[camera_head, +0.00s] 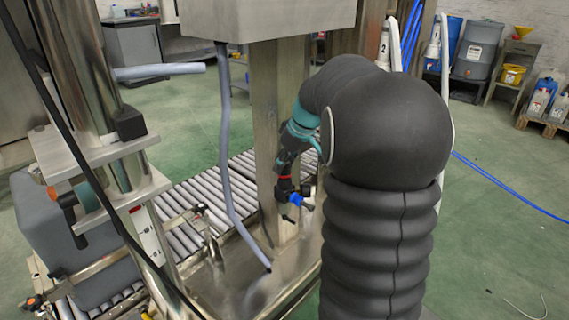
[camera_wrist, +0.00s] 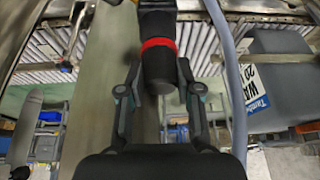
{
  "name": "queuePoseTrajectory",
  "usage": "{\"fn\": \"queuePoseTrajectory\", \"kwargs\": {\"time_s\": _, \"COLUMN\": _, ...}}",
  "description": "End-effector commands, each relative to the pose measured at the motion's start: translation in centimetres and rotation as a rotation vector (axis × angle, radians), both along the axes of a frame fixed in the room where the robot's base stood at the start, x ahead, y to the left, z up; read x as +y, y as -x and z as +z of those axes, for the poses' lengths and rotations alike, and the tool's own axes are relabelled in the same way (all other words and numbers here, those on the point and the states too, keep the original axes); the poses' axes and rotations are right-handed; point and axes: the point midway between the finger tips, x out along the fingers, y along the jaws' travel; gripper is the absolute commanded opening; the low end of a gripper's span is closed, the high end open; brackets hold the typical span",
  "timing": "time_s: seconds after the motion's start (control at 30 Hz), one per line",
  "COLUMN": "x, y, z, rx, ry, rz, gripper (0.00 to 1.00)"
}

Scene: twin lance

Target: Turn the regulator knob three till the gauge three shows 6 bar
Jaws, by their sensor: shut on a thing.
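In the wrist view, the regulator knob (camera_wrist: 160,72) is a dark cylinder below a red band, on a black body that runs up out of the picture. My gripper (camera_wrist: 159,82) has one finger on each side of the knob and is shut on it. In the head view, my arm comes down to a dark fitting with red bands (camera_head: 284,180) and a blue part beside the steel column; my gripper's fingers cannot be made out there. No gauge face is readable in either view, so the pressure cannot be told.
A steel column (camera_head: 265,110) stands close behind my arm. A grey hose (camera_head: 225,130) hangs left of it. A roller conveyor (camera_head: 180,215) runs below, with a grey canister (camera_head: 75,235) at the left. The wrist view shows a labelled grey canister (camera_wrist: 285,85) at the right.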

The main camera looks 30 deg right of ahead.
Motion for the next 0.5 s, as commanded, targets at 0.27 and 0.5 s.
{"fn": "queuePoseTrajectory", "kwargs": {"time_s": 0.27, "x": 0.09, "y": 0.03, "z": -0.02, "rx": -0.001, "ry": 0.000, "rz": -0.155, "gripper": 0.00}}
{"fn": "queuePoseTrajectory", "kwargs": {"time_s": 0.5, "x": 0.11, "y": 0.05, "z": 0.07, "rx": -0.001, "ry": 0.001, "rz": -0.347, "gripper": 0.00}}
